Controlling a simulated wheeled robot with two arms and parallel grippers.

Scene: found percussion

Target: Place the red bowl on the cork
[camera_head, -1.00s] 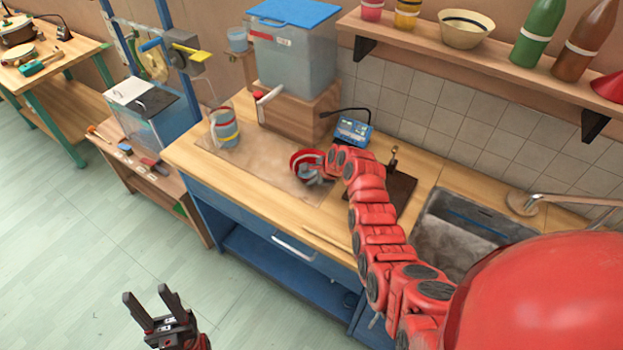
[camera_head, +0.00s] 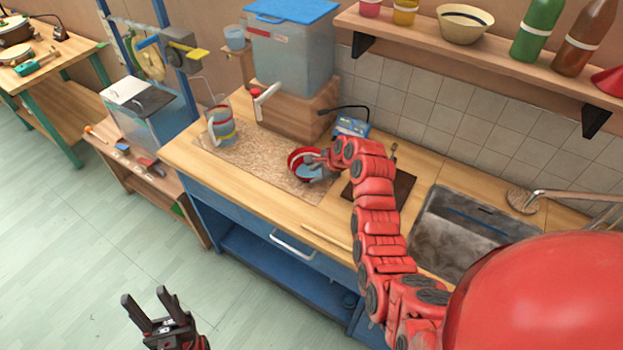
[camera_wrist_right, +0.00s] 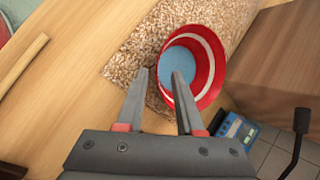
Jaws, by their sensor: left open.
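The red bowl (camera_head: 304,165), with a white band and blue inside, is at the right end of the speckled cork mat (camera_head: 245,155) on the counter. In the right wrist view the bowl (camera_wrist_right: 192,66) overlaps the cork (camera_wrist_right: 128,62) and seems to rest on it. My right gripper (camera_head: 318,166) is at the bowl's near right side. In the wrist view its fingers (camera_wrist_right: 160,82) are apart, one inside the bowl and one outside, with a gap around the wall. My left gripper (camera_head: 148,304) is open and empty above the floor.
A striped jug (camera_head: 220,126) stands at the cork's left end. Behind are a wooden block (camera_head: 297,112) under a water tank with a tap, and a blue device (camera_head: 351,127). A dark board (camera_head: 385,187) and sink (camera_head: 465,235) lie to the right. A drumstick-like rod (camera_head: 326,237) lies in front.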

